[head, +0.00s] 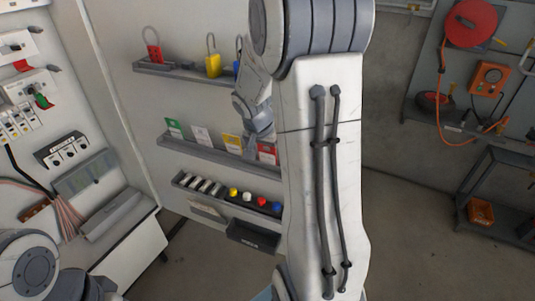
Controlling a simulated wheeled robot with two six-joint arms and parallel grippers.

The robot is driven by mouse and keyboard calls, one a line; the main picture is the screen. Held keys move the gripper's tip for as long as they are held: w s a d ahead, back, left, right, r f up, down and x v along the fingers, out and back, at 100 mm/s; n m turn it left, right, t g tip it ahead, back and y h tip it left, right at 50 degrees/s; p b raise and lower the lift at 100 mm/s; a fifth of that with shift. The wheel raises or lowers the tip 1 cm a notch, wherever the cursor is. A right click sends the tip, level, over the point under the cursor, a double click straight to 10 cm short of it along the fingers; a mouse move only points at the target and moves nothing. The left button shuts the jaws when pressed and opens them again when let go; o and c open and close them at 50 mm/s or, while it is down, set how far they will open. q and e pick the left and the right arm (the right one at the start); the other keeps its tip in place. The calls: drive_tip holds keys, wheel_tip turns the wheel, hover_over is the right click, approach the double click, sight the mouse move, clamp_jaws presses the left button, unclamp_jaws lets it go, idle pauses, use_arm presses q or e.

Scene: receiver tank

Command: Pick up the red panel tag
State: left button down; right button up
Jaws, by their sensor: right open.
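The red panel tag (267,153) stands at the right end of a row of tags on the grey middle ledge. Its right side is hidden behind my right arm. My right gripper (261,134) is partly hidden by the same arm and is just above and in front of the red tag. It is open and seems empty; I cannot tell whether it touches the tag. Only parts of my left arm show at the lower left, and its gripper is not in view.
Green (174,128), white (202,138) and yellow (232,144) tags share the ledge. Padlocks, including a yellow one (213,65), are on the ledge above. Coloured buttons (248,197) and a black bin (253,235) are below. An electrical panel (75,150) stands at left.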

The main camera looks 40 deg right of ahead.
drive_tip(key=c, duration=1.3)
